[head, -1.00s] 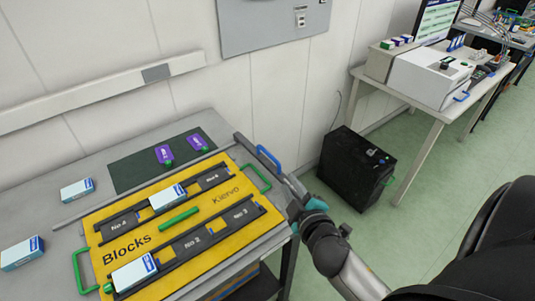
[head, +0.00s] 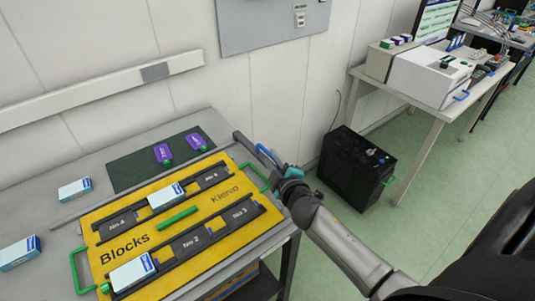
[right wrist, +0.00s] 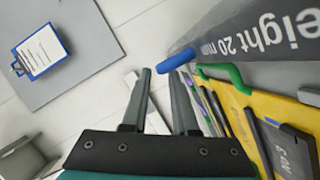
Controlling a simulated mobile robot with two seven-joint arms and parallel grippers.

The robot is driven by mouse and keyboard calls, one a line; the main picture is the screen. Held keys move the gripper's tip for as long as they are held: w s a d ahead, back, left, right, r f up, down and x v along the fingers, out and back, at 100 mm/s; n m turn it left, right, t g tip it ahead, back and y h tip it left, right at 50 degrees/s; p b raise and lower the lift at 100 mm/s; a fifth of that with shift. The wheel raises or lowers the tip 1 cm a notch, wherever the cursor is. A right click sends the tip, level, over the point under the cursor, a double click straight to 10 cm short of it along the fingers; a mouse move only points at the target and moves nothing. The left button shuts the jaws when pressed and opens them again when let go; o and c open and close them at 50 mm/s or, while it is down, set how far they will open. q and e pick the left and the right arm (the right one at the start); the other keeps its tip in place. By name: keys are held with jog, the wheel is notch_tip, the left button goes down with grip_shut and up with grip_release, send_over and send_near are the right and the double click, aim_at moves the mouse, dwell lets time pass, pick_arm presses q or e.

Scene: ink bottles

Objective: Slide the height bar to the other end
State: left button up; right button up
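The height bar (right wrist: 270,45) is a grey bar lettered "eight 20 mm" in the right wrist view, with a blue handle (right wrist: 176,60). My right gripper (head: 276,167) is beside the handle, partly hiding that end of the bar. In the right wrist view, its fingers (right wrist: 160,72) are apart with nothing held between them. The right fingertip is close to the handle; I cannot tell whether they touch. My left gripper is not in view.
The board carries dark numbered blocks, green handles (head: 80,272) and white-blue boxes (head: 132,271). Purple bottles (head: 163,153) lie on a dark mat (head: 131,172) behind it. A black case (head: 352,168) stands on the floor to the right. The wall is close behind the table.

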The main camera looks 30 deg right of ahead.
aim_at(267, 151)
jog(key=shift+b+x, duration=0.35)
jog(key=shift+x, duration=1.95)
grip_shut()
jog(key=shift+f, duration=0.1)
